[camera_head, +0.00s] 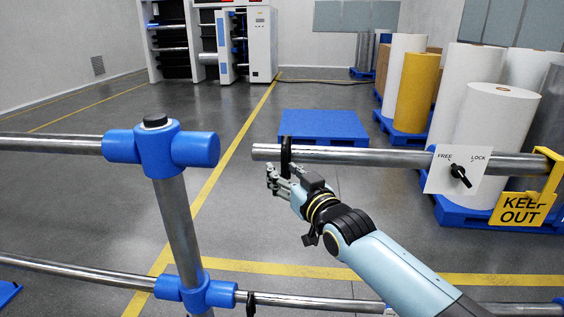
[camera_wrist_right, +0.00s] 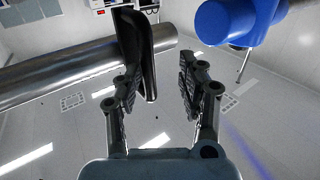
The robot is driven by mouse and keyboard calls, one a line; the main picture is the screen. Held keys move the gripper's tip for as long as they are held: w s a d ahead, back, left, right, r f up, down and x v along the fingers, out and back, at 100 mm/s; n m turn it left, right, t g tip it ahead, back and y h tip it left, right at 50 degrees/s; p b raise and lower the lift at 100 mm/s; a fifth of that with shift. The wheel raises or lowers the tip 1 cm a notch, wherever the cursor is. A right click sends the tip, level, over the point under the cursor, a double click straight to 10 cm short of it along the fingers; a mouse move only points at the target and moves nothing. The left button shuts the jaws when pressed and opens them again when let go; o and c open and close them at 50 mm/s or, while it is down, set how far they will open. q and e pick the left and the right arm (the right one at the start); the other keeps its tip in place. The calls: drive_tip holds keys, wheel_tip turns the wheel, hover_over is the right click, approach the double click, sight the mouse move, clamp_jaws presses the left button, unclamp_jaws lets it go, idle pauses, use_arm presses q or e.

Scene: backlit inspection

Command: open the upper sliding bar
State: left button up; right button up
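The upper sliding bar (camera_head: 370,157) is a grey metal tube at the right. Its left end stands apart from the blue socket (camera_head: 195,149) on the post, leaving a gap. A black handle (camera_head: 286,156) sits around the bar near that end. My right gripper (camera_head: 279,181) is just below and left of the handle, its fingers spread. In the right wrist view the open fingers (camera_wrist_right: 158,85) are apart, with the handle (camera_wrist_right: 142,50) close to the left finger and the bar (camera_wrist_right: 70,70) behind it. Nothing is clasped. My left gripper is out of view.
A white FREE/LOCK plate (camera_head: 441,183) with a black knob (camera_head: 460,175) and a yellow KEEP OUT sign (camera_head: 522,210) hang at the right. A lower bar (camera_head: 320,303) runs across the bottom. Blue pallets (camera_head: 322,127) and rolls (camera_head: 495,135) stand beyond.

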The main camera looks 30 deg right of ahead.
drive_tip(key=s+p, duration=0.6)
drive_tip(key=s, duration=0.3)
idle(0.5)
drive_tip(key=shift+r, duration=0.1)
idle(0.3)
